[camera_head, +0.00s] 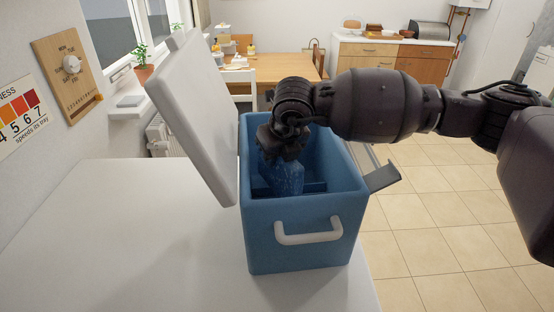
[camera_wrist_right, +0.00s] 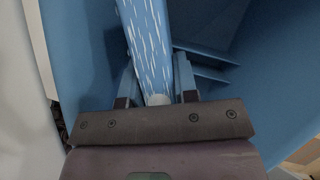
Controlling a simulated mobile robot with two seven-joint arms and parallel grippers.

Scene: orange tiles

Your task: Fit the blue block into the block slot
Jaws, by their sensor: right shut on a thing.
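My right gripper (camera_head: 280,150) reaches down into an open blue cooler box (camera_head: 305,249) on the white counter. It is shut on the blue block (camera_head: 283,178), which has white flecks. In the right wrist view the block (camera_wrist_right: 148,45) sits between the two fingers of the right gripper (camera_wrist_right: 158,85) and runs out of the top of the picture. Blue ledges (camera_wrist_right: 205,65) inside the box lie beside the block. I cannot tell which of them forms the slot, or whether the block touches it. My left gripper is not in view.
The box's white lid (camera_head: 195,115) stands open at the left. A pale handle (camera_head: 308,233) is on the near wall and a grey latch (camera_head: 382,177) sticks out at the right. The white counter (camera_head: 130,235) is clear at the left.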

